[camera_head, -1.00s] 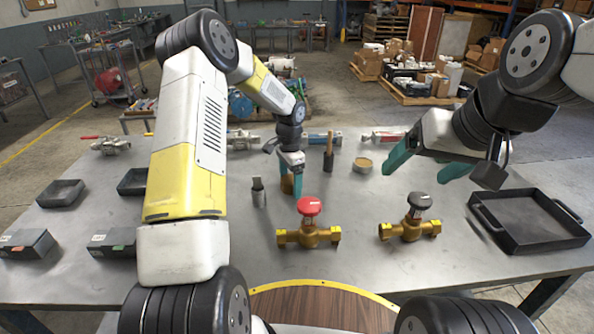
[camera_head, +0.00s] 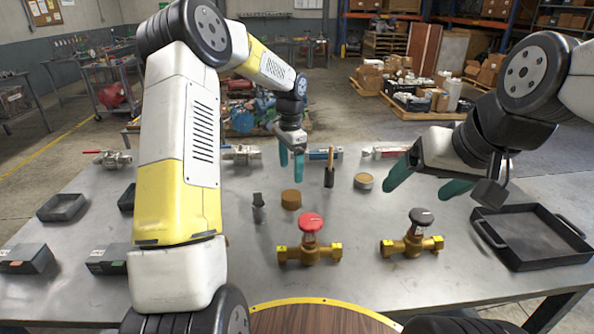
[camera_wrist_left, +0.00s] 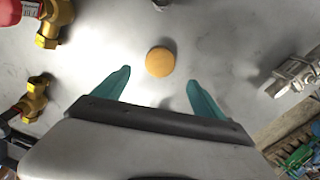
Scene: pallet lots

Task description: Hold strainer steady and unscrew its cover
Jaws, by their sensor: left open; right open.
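My left gripper (camera_head: 291,170) is open and empty above the table. A round brass-coloured cap (camera_head: 291,199) lies on the table below it, apart from the fingers. In the left wrist view the cap (camera_wrist_left: 160,62) shows beyond the gap between the open fingers (camera_wrist_left: 158,92). My right gripper (camera_head: 425,187) is open and empty above the right side of the table. Several metal fittings stand along the back, including a silver one (camera_head: 241,153) that also shows in the left wrist view (camera_wrist_left: 297,72). I cannot tell which fitting is the strainer.
A red-handled brass valve (camera_head: 309,243) and a black-handled one (camera_head: 412,241) stand at the front. A dark cylinder (camera_head: 259,209), a wooden-handled tool (camera_head: 331,167) and a round tin (camera_head: 364,181) stand nearby. A black tray (camera_head: 535,240) is at the right.

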